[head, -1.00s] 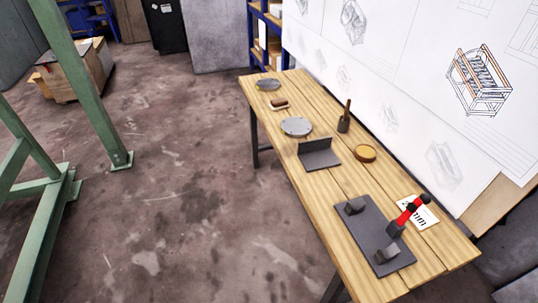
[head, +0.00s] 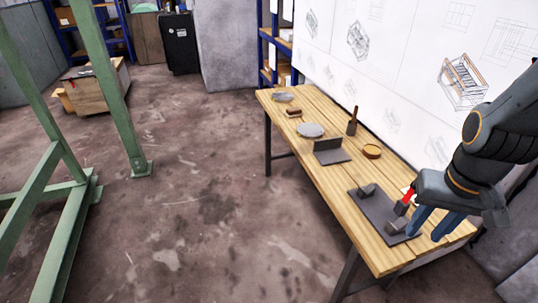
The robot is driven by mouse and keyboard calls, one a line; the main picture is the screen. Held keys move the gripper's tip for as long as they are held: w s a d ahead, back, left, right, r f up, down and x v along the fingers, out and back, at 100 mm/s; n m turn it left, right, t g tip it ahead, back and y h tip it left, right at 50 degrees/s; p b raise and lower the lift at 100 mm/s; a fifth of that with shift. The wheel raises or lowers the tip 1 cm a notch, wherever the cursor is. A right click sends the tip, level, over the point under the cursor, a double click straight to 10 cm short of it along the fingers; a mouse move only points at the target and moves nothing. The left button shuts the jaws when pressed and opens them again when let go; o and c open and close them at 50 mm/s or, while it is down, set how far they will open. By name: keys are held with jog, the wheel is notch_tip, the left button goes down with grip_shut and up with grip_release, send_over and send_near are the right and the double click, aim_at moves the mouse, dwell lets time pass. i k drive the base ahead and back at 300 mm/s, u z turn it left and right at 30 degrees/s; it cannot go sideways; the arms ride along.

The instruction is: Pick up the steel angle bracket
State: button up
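The steel angle bracket (head: 332,156) is a dark grey L-shaped piece on the wooden table, with one flange flat and the other upright along its back. It stands between a round grey plate and a dark base plate. My gripper (head: 433,224) is at the right, over the near end of the table. Its two blue fingers point down and are apart, with nothing seen between them. It is well to the right of and nearer than the bracket, not touching it.
On the wooden table (head: 317,185) are a round grey plate (head: 310,130), a yellow-topped round tin (head: 372,151), a brown-handled tool (head: 352,122), a brush (head: 294,112) and a dark base plate (head: 372,208) with blocks. A red-handled tool (head: 406,198) is partly hidden by my gripper. A drawing board stands behind.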

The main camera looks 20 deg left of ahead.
aim_at(328, 151)
jog(key=u, duration=1.4)
jog(key=k, duration=1.1)
jog(key=z, duration=0.75)
jog(key=i, duration=0.95)
jog(key=z, duration=0.5)
jog(key=k, duration=1.3)
jog(key=u, duration=0.25)
jog(key=i, duration=0.95)
jog(key=u, duration=1.2)
jog(key=i, duration=1.5)
jog(key=z, duration=0.1)
